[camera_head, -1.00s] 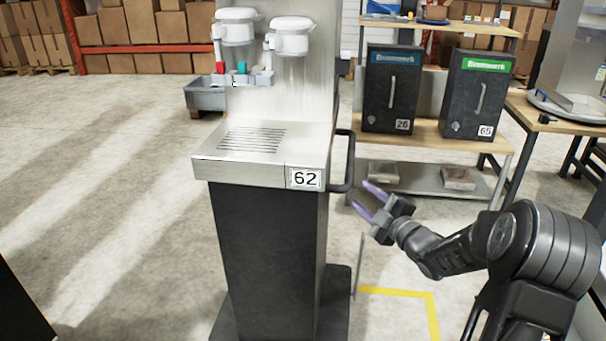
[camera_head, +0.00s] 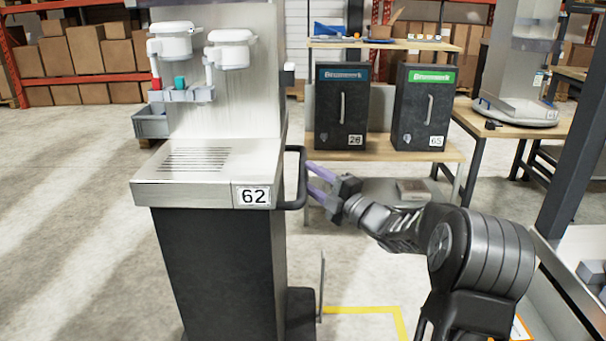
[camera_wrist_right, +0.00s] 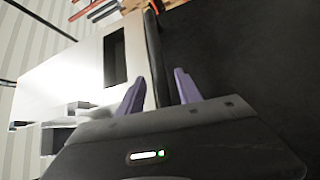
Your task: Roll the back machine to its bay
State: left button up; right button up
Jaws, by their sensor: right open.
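The dispenser machine labelled 62 (camera_head: 215,265) stands on the floor at centre left, with a steel top and a dark cabinet. A black loop handle (camera_head: 303,178) sticks out from its right side. My right gripper (camera_head: 312,179) is open, its purple fingertips close beside the handle. In the right wrist view, a dark bar (camera_wrist_right: 158,55) runs up between the open fingers (camera_wrist_right: 157,84); I cannot tell whether they touch it. My left gripper is not in view. A yellow floor line (camera_head: 365,310) shows right of the machine's base.
A wooden bench (camera_head: 380,151) behind holds two dark dispensers, labelled 26 (camera_head: 341,130) and 65 (camera_head: 422,130). A table at the right (camera_head: 545,130) bears a steel machine. A thin upright plate (camera_head: 322,285) stands beside the base. Floor at the left is open.

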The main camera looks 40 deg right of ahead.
aim_at(303, 173)
jog(key=shift+w+a+r, duration=0.1)
jog(key=shift+w+r, duration=0.05)
jog(key=shift+w, duration=0.7)
jog(key=shift+w+a+r, duration=0.1)
jog(key=shift+w, duration=0.7)
jog(key=shift+c, duration=0.2)
grip_shut()
jog(key=shift+f, duration=0.1)
